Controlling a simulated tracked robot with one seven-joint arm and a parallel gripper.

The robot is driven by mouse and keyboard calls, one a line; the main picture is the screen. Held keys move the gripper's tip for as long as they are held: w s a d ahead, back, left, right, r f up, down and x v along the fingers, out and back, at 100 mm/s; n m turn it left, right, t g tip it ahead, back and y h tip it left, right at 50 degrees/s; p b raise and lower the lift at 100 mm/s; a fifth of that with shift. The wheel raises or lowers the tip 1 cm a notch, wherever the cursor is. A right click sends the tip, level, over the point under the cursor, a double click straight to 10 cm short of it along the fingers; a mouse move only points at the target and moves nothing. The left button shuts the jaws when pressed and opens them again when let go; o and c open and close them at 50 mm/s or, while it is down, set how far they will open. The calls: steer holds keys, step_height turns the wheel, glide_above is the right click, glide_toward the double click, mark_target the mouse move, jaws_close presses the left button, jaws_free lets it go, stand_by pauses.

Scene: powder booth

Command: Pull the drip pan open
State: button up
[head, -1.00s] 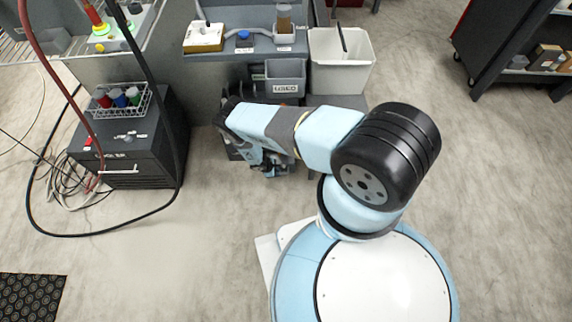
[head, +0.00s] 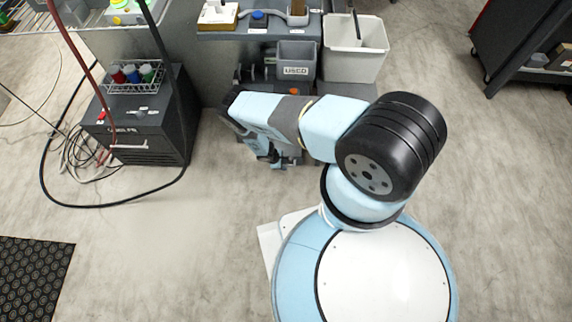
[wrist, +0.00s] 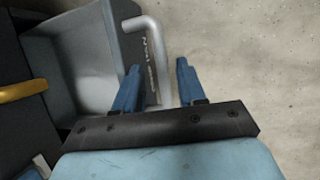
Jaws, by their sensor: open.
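The drip pan (wrist: 72,72) is a grey open-topped tray at the left of the wrist view, and its inside can be seen. A silver bent bar handle (wrist: 161,60) stands along its lettered front edge. My gripper (wrist: 158,75) is open, with one blue finger on each side of the handle's long bar. Whether either finger touches the bar cannot be told. In the head view my arm reaches low beside the bench, and its links hide the pan and handle.
A yellow bar (wrist: 22,90) crosses the wrist view's left edge. A grey bin (head: 296,62) and a white bin (head: 355,48) stand beyond my arm. A black cabinet (head: 148,135) with looped hoses is at left. Floor right of my base is clear.

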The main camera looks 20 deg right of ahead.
steer(key=shift+r, duration=0.1)
steer(key=v, duration=1.3)
steer(key=shift+r, duration=0.25)
steer(key=shift+a, duration=0.15)
